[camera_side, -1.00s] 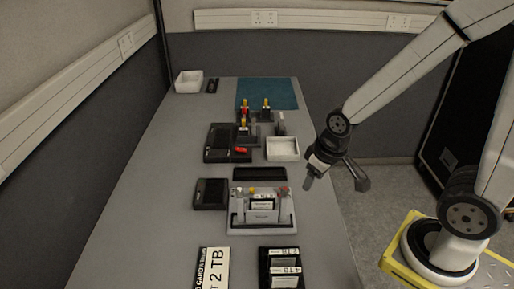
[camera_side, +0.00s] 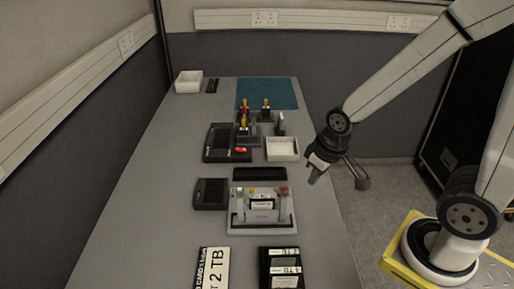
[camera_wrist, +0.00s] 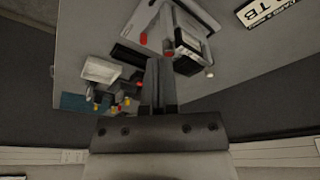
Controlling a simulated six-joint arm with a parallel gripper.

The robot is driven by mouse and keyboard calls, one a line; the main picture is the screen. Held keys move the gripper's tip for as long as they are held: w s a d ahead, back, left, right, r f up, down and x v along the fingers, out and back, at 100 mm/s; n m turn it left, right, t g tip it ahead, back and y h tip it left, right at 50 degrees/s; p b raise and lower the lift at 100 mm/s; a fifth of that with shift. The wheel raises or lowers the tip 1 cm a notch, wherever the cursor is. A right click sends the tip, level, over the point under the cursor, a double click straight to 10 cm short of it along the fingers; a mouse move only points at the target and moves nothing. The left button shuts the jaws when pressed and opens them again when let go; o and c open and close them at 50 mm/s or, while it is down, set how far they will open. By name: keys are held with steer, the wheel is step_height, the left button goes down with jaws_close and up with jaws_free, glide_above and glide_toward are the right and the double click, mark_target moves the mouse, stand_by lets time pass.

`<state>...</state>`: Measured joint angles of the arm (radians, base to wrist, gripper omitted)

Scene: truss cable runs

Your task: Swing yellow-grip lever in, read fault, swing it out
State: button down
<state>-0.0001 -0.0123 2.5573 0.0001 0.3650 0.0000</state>
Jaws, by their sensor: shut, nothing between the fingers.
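A light grey fixture (camera_side: 236,222) stands on the bench in the side view, with a white-labelled card (camera_side: 262,205) upright in it. A small yellow grip (camera_side: 252,190) shows at its back, with a red grip (camera_side: 284,190) to the right and a pale one to the left. How far the yellow lever is swung is too small to tell. My gripper (camera_side: 314,181) is to the right of the fixture, above the bench's right edge and apart from the grips. Its fingers (camera_wrist: 159,65) are together and empty in the wrist view.
A small dark box with a screen (camera_side: 210,193) is left of the fixture. Behind are a white tray (camera_side: 283,149) and several upright yellow and red handles (camera_side: 266,103). A dark card holder (camera_side: 264,268) and a "2 TB" sign (camera_side: 213,267) lie at the front. The left bench strip is clear.

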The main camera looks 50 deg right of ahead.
steer(key=shift+w+v, duration=0.55)
steer(key=shift+v, duration=1.8)
steer(key=w+d+m+t+y, duration=0.1)
steer(key=w+d+m, duration=0.1)
steer(key=w+m, duration=0.9)
steer(key=w+d+m+y, duration=0.2)
steer(key=w+m, duration=0.2)
steer(key=m, duration=1.4)
step_height(320, 180, down, 14)
steer(key=shift+w+r, duration=0.15)
steer(key=shift+w, duration=0.05)
steer(key=shift+d+x, duration=0.15)
steer(key=shift+x, duration=2.35)
steer(key=shift+d+x, duration=0.1)
steer(key=shift+x, duration=2.35)
